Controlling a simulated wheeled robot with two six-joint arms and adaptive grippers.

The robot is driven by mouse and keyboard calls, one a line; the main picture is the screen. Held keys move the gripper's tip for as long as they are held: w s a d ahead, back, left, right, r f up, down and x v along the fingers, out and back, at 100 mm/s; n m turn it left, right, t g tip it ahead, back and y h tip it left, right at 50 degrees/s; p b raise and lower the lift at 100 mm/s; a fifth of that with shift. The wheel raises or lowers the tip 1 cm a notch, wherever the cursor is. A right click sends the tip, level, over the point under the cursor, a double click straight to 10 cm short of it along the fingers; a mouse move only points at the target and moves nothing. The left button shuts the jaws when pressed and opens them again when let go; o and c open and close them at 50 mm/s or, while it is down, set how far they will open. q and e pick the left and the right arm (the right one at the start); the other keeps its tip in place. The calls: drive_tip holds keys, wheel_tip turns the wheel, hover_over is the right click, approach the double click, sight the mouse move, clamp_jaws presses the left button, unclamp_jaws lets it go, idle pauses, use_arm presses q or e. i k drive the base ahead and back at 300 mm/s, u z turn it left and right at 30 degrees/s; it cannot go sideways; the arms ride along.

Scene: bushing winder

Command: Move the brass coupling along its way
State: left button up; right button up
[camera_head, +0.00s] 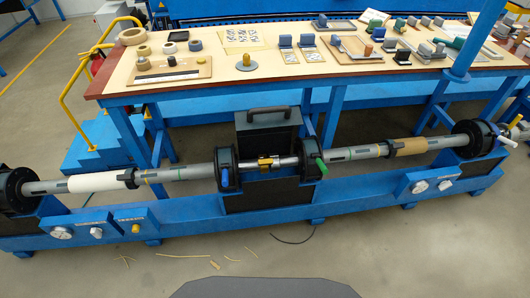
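A small brass-yellow piece (265,164), which looks like the brass coupling, sits on the bright metal shaft (287,161) in the middle of the winder (150,222). It lies between two black ring supports, one with a blue handle (225,178) on the left and one with a green handle (321,166) on the right. It is too small to tell whether it is clamped around the shaft or rests on it. Neither of my grippers shows in the head view, and nothing is seen holding the piece.
A dark toolbox (267,130) stands right behind the shaft. A long workbench (210,80) with rolls, blocks and trays runs behind the winder. A white roll (95,181) and a tan roll (410,146) sit on the outer shafts. Scraps (183,256) lie on the floor in front.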

sight(263, 161)
drive_tip(key=z, duration=0.45)
drive_tip(key=k, duration=0.6)
drive_tip(key=z, duration=1.25)
drive_tip(key=i, duration=1.25)
drive_tip(key=u, duration=0.8)
drive_tip(key=i, duration=0.45)
drive_tip(key=u, duration=0.55)
